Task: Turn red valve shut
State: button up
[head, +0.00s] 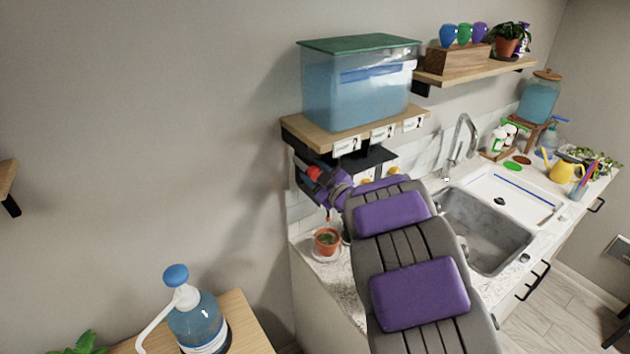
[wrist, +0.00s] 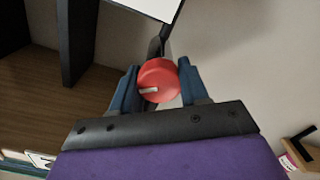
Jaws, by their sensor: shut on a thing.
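The red valve (wrist: 158,80) is a round red knob with a pale mark on its face, in the middle of the wrist view. My gripper (wrist: 158,88) has its two blue fingers on either side of the knob, closed on it. In the head view the red valve (head: 314,173) shows small at the end of my arm, under the shelf with the water tank (head: 360,85). My gripper (head: 318,182) is partly hidden there by my own purple and grey arm.
A wooden shelf (head: 318,138) with label cards is just above my gripper. A potted plant (head: 327,241) stands on the counter below it. The sink (head: 482,230) is right of my arm. A blue-capped bottle (head: 197,315) stands on a wooden table at lower left.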

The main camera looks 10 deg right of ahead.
jog(key=n+b, duration=0.1)
jog(key=n, duration=0.1)
jog(key=n+b, duration=0.1)
jog(key=n, duration=0.1)
jog(key=n+b, duration=0.1)
jog(key=b, duration=0.1)
jog(key=shift+f+n, duration=0.25)
jog(key=shift+n, duration=0.15)
jog(key=n+b, duration=0.4)
jog(key=n, duration=0.1)
jog(key=shift+a+f+n, duration=0.1)
jog(key=shift+n, duration=0.2)
jog(key=shift+f, duration=0.1)
jog(key=o, duration=0.7)
jog(key=shift+s, duration=0.1)
jog(key=o, duration=0.3)
jog(key=shift+a+r, duration=0.1)
jog(key=shift+r, duration=0.1)
jog(key=shift+v, duration=8.6)
